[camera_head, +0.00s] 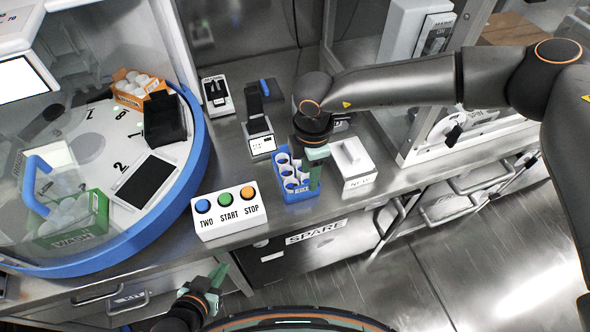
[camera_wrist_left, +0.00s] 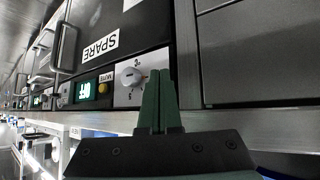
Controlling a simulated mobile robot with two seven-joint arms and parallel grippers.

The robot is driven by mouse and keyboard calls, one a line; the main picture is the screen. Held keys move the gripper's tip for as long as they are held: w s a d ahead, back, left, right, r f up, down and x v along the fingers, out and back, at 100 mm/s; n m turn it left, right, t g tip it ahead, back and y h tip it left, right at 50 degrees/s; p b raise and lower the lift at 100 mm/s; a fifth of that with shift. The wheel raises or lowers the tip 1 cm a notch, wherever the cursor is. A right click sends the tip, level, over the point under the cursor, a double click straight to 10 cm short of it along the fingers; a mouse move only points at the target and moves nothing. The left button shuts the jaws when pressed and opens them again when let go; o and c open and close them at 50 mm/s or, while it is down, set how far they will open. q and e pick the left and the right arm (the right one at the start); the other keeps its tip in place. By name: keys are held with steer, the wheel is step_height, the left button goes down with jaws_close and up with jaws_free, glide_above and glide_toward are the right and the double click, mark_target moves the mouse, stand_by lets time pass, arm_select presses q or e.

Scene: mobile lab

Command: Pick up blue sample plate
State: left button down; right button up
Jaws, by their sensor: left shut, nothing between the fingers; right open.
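A blue rack (camera_head: 298,193) holding several white, blue-centred round pieces stands on the steel counter; I cannot tell for sure whether it is the blue sample plate. My right gripper (camera_head: 314,172) points down at the rack's right side, its green fingers open. Its wrist and fingers hide part of the rack, and I cannot tell whether they touch it. My left gripper (camera_head: 217,276) is low in front of the counter, shut and empty, away from the rack. Its green fingers (camera_wrist_left: 159,103) are together in the left wrist view, before the cabinet front.
A white box (camera_head: 352,168) stands close right of the rack. A button box (camera_head: 230,212) is at its left front, and a small device (camera_head: 259,136) behind left. A blue-rimmed round machine (camera_head: 195,180) fills the left. SPARE drawer (camera_head: 300,245) is below the counter.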

mark_target(293, 184)
steer(key=shift+f, duration=1.6)
jaws_close()
steer(key=shift+r, duration=0.1)
